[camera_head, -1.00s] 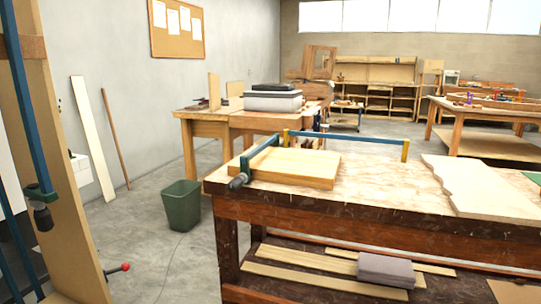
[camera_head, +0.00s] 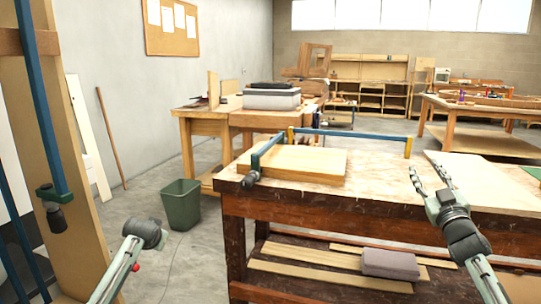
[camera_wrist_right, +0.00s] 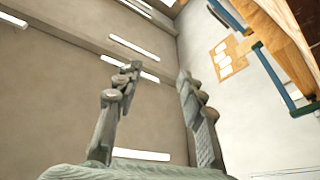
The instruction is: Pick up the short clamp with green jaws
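A short clamp with a blue bar (camera_head: 266,152), dark green jaw parts and a dark handle lies at the left end of the workbench, against a light wooden board (camera_head: 300,163). A longer blue clamp (camera_head: 350,134) with yellow jaws runs along the board's back. Another blue clamp with a green jaw (camera_head: 47,193) hangs on the rack at far left; a similar clamp shows in the wrist view (camera_wrist_right: 275,72). My right gripper (camera_head: 427,170) is open and empty over the bench's right part, well right of the short clamp. My left arm shows at lower left; its gripper is out of view.
The workbench (camera_head: 380,190) has a pale shaped panel (camera_head: 480,185) on its right. Slats and a grey block (camera_head: 390,264) lie on its lower shelf. A green bin (camera_head: 181,204) stands on the floor left of it. The bench top's middle is clear.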

